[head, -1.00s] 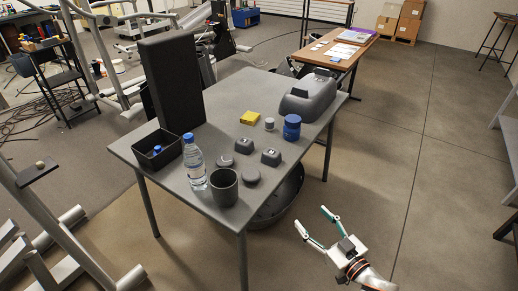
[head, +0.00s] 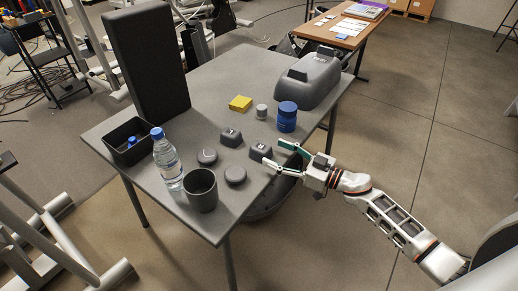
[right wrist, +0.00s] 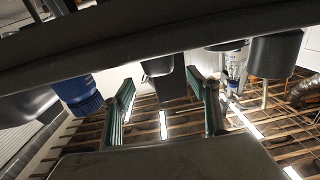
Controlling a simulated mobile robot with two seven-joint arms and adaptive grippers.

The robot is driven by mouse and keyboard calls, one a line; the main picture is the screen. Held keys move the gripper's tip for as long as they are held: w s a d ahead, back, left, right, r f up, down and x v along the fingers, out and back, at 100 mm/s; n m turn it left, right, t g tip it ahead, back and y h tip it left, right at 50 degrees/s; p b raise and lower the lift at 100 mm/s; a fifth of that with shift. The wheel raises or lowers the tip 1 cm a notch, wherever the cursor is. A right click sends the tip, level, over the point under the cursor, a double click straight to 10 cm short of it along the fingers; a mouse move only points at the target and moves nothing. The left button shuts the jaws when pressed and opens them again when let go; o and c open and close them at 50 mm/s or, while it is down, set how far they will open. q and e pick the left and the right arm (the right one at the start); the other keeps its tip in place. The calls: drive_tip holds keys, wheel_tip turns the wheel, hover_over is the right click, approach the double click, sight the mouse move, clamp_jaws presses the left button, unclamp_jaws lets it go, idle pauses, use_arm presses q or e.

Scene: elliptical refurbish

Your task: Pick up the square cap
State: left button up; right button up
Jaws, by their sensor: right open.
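Two dark grey square caps with light marks on top lie on the grey table (head: 215,85). The nearer square cap (head: 260,152) is close to the right edge; the other square cap (head: 231,137) lies just behind it to the left. My right gripper (head: 273,154) is open at the right table edge, its fingertips either side of the near face of the nearer cap, not closed on it. In the right wrist view, my fingers (right wrist: 165,108) are apart, with a dark shape between and beyond them, probably that cap (right wrist: 157,67). My left gripper is out of view.
Two round dark caps (head: 207,157) (head: 235,174), a cup (head: 201,192) and a water bottle (head: 167,163) stand left of the gripper. A blue jar (head: 287,118), small grey cylinder (head: 261,112) and yellow block (head: 240,103) stand behind. A tub (head: 268,203) sits under the table.

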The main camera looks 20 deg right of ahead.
sight(261, 146)
drive_tip(key=shift+x, duration=0.95)
drive_tip(key=b+x, duration=0.1)
drive_tip(key=x, duration=0.3)
drive_tip(key=shift+w+a+f, duration=0.1)
drive_tip(key=shift+f, duration=0.05)
drive_tip(key=shift+w, duration=0.1)
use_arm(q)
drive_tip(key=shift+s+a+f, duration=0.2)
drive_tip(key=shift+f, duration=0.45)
use_arm(e)
drive_tip(key=c, duration=1)
